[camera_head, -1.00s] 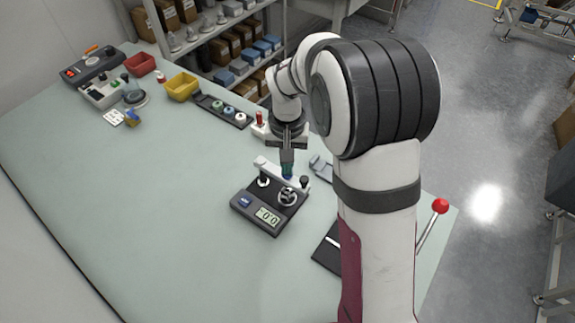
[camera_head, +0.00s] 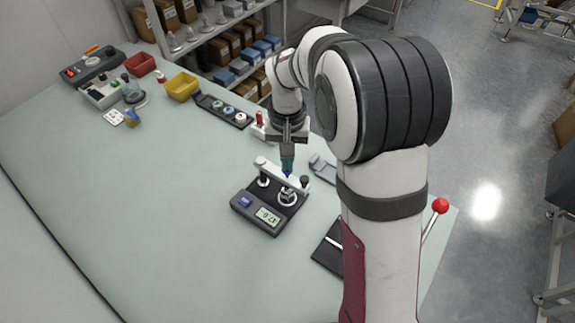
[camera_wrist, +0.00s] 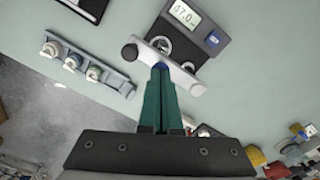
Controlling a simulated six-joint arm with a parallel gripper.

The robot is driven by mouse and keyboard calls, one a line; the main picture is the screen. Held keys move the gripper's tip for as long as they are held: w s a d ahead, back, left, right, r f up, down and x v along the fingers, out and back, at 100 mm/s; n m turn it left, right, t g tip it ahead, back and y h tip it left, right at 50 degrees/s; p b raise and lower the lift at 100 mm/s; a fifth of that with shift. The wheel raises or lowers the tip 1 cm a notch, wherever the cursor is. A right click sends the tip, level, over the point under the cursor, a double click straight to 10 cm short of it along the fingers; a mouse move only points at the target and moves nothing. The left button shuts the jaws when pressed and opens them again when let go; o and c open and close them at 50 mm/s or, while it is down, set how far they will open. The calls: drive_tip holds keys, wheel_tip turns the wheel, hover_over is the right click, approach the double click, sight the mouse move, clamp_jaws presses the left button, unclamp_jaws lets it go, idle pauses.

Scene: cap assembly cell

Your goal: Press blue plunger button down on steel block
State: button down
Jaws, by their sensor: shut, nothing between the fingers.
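A dark test fixture (camera_head: 249,208) stands on the bench with a pale bar (camera_head: 268,166) across its top, and it also shows in the wrist view (camera_wrist: 205,46). The blue plunger button (camera_wrist: 160,65) sits at the middle of the bar, mostly covered by my fingertips; only a bit of blue shows in the head view (camera_head: 287,175). My gripper (camera_wrist: 160,72) is shut and empty, with its green fingertips at the button, seemingly touching it. A round metal part (camera_wrist: 161,45) lies under the bar; I cannot tell whether it is the steel block. The fixture's display (camera_wrist: 184,12) reads about 47.0.
A dark rack (camera_head: 222,111) with several round pieces lies behind and left of the fixture. A grey holder (camera_head: 322,168) stands close on its right. Yellow (camera_head: 182,87) and red (camera_head: 139,64) bins sit at the back left. The bench left of the fixture is clear.

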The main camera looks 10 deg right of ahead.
drive_tip(key=shift+r, duration=0.6)
wheel_tip(320, 180, up, 5)
idle(0.4)
drive_tip(key=s+r+m+y, duration=0.1)
drive_tip(key=s+m, duration=0.1)
drive_tip(key=s, duration=2.4)
drive_tip(key=shift+s+a+m+y, duration=0.3)
drive_tip(key=shift+s+a+y, duration=0.05)
drive_tip(key=shift+s+y, duration=0.05)
